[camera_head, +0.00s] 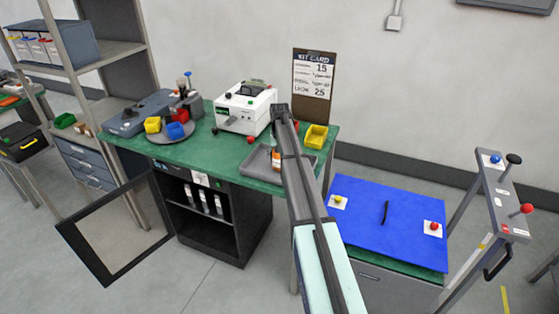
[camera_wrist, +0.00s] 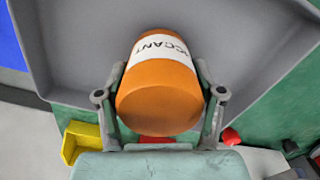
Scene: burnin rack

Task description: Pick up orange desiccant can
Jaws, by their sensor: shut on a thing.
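The orange desiccant can (camera_wrist: 158,98) has a white label with dark lettering and fills the middle of the wrist view. My gripper (camera_wrist: 161,78) is shut on it, with one finger on each side. The grey tray (camera_wrist: 75,35) lies behind the can; I cannot tell whether the can still touches it. In the head view a small part of the orange can (camera_head: 276,157) shows beside my arm, at the grey tray (camera_head: 258,164) on the green bench. My arm hides the fingers there.
The green bench (camera_head: 205,155) also holds a white machine (camera_head: 245,108), a yellow bin (camera_head: 316,136) and a turntable with coloured bins (camera_head: 172,131). A kit card (camera_head: 313,75) stands behind. An open cabinet door (camera_head: 115,235) juts out below. A blue mat (camera_head: 385,215) lies to the right.

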